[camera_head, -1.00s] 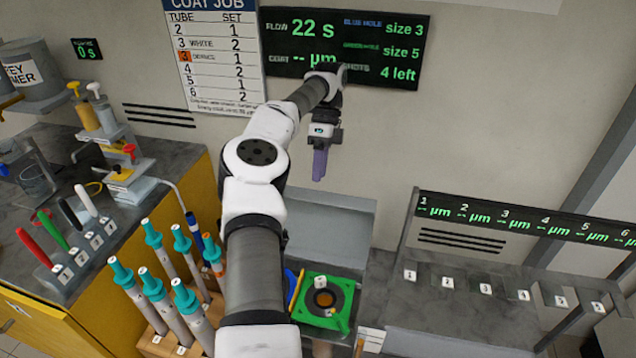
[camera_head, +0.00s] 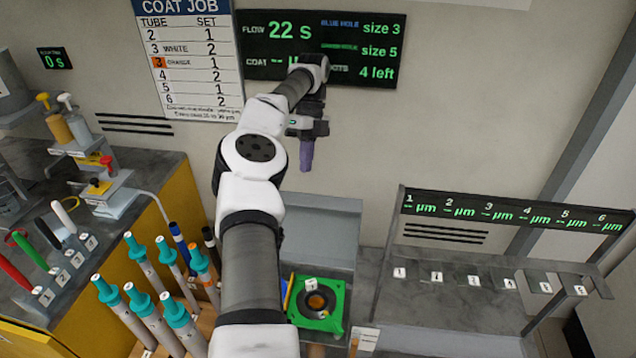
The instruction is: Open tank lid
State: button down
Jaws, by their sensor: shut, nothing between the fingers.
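My gripper (camera_head: 306,158) hangs in front of the back wall, below the dark display, with its purple fingers together and pointing down. It is empty. Below it on the bench is a green square fixture (camera_head: 334,317) with a dark round ring and an orange-brown centre (camera_head: 317,301). A small white tag (camera_head: 311,284) stands at the ring's back edge. My gripper is well above and behind this fixture, touching nothing. I cannot tell which part is the tank lid. My arm covers part of the bench left of the fixture.
Teal-capped tubes (camera_head: 147,290) stand in a wooden rack at lower left, close to my arm. A grey shelf (camera_head: 460,300) with numbered slots is at right.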

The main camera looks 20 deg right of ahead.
aim_at(320, 229)
jog(key=i+j+z, duration=0.2)
jog(key=j, duration=0.15)
jog(key=j+z, duration=0.45)
jog(key=j, duration=0.3)
jog(key=i, duration=0.05)
